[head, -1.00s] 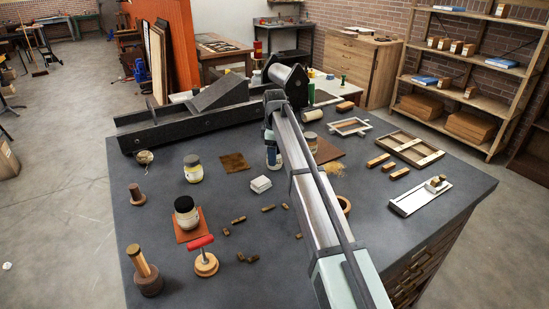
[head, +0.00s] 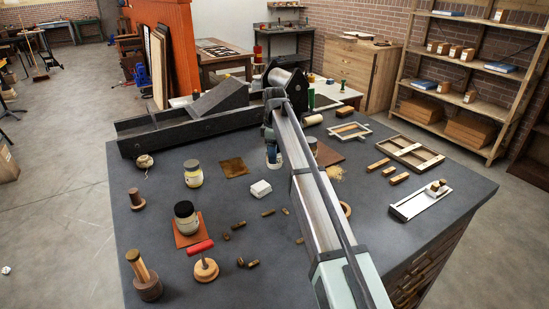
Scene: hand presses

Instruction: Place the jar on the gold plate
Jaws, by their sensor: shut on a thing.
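The gold plate (head: 234,167) is a small brownish-gold square lying flat and bare on the dark tabletop. My gripper (head: 271,149) is right of it, past the far end of my arm, and is shut on a jar (head: 273,161) with a pale body. My gripper and arm hide much of this jar; I cannot tell whether its base touches the table. A third jar (head: 187,218) stands on a reddish copper plate (head: 183,239) nearer the front.
A white block (head: 260,188) sits between the gold plate and my arm. A long dark press (head: 190,123) spans the back. A brown plate (head: 328,155) lies right of my arm.

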